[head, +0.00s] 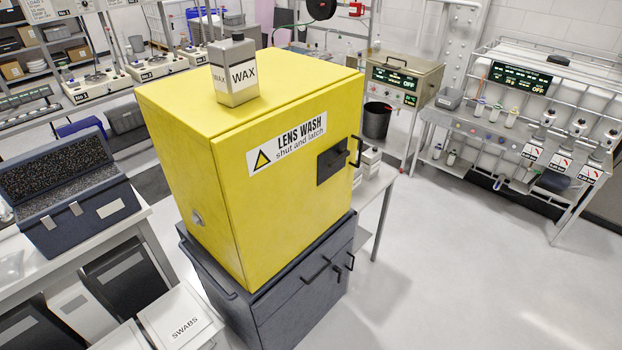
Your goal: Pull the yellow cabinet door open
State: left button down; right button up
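The yellow cabinet (185,145) stands in the middle of the head view on a dark grey base cabinet (290,305). Its yellow door (290,215) faces front right and looks shut. The door bears a "LENS WASH shut and latch" label (287,143). A black latch plate (331,163) and a black handle (356,151) sit near the door's right edge. Neither of my grippers shows in this view.
A grey WAX bottle (235,72) stands upright on the cabinet top. A dark foam-lined case (85,225) sits on a bench at left, with a white SWABS box (180,318) below. Floor right of the cabinet (460,270) is clear. A rack bench (510,130) stands further right.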

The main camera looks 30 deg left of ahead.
aim_at(281, 192)
jog(key=u, duration=0.4)
jog(key=k, duration=0.55)
jog(key=u, duration=1.3)
jog(key=i, duration=1.25)
jog(key=z, duration=0.35)
